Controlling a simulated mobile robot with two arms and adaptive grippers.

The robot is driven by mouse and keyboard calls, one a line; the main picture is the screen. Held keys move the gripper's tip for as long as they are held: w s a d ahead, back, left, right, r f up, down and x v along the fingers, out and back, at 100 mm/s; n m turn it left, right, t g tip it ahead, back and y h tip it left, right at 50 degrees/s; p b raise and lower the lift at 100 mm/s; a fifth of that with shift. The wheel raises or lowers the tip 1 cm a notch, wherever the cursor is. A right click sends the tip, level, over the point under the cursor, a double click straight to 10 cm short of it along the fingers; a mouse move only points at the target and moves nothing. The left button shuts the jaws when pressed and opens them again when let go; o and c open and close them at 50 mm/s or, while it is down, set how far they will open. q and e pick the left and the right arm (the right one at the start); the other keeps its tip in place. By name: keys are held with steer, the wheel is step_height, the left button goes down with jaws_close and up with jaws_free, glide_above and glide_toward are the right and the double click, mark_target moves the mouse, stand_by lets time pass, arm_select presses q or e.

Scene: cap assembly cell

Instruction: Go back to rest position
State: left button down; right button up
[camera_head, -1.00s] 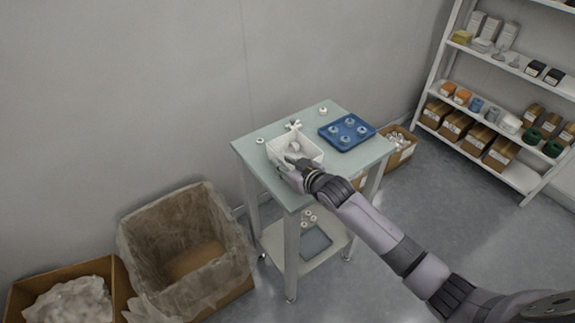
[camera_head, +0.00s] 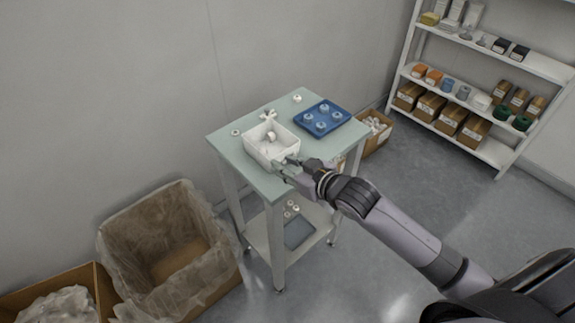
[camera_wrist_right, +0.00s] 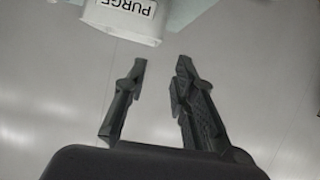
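My right gripper (camera_head: 285,166) is at the front right edge of the small table (camera_head: 232,158), beside the white bin (camera_head: 262,157). In the right wrist view my right gripper (camera_wrist_right: 160,75) has its two fingers apart with nothing between them. The bin, labelled "PURGE" (camera_wrist_right: 125,18), shows at the top of that view, beyond the fingertips. A whitish part lies inside the bin. My left gripper is not in view.
A blue tray (camera_head: 337,116) with several pale round parts stands at the table's back right. Small white parts lie near the table's edges. Lined cardboard boxes (camera_head: 115,240) stand on the floor at left. A stocked shelf (camera_head: 490,150) is at right.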

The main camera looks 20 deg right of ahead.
stand_by(0.3)
steer(key=s+f+m+g+h, duration=0.1)
steer(key=s+f+g, duration=0.25)
steer(key=s, duration=0.55)
steer(key=s+f+m+g+h, duration=0.1)
steer(key=s+f+g+h, duration=0.2)
steer(key=s, duration=0.7)
steer(key=s+f+m+g, duration=0.1)
steer(key=s+f+g, duration=0.25)
steer(key=s, duration=0.55)
step_height(320, 180, down, 27)
steer(key=s, duration=0.2)
steer(key=s+d+f+g, duration=0.1)
steer(key=s+f, duration=0.7)
steer(key=s+d+f+n+g, duration=0.1)
steer(key=s+d+f, duration=0.1)
steer(key=s+f, duration=0.6)
steer(key=shift+d, duration=0.3)
